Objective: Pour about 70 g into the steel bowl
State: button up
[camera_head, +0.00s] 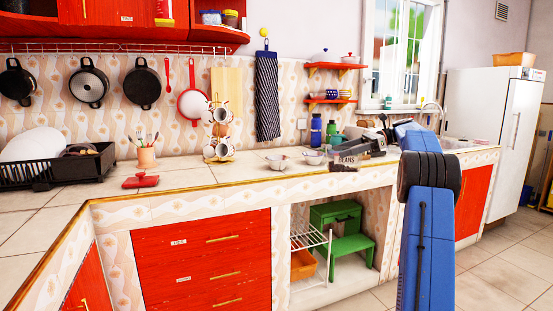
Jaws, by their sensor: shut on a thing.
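Two small grey metallic-looking bowls stand on the tiled counter, one bowl (277,162) to the left and another bowl (313,157) just right of it. I cannot tell from this view which is the steel one, and their contents are too small to make out. My gripper (350,150) is over the counter, right of both bowls. It is shut on a container labelled BEANS (347,160). The gripper and arm hide much of the container, and its exact tilt is hard to tell.
A mug tree (219,135) stands left of the bowls, with a red-lidded item (141,181) further left. Blue bottles (316,129) stand behind the bowls. A sink tap (431,108) is at the right. The counter's front edge is clear.

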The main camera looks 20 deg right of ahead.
aim_at(278, 162)
jog(key=i, duration=1.4)
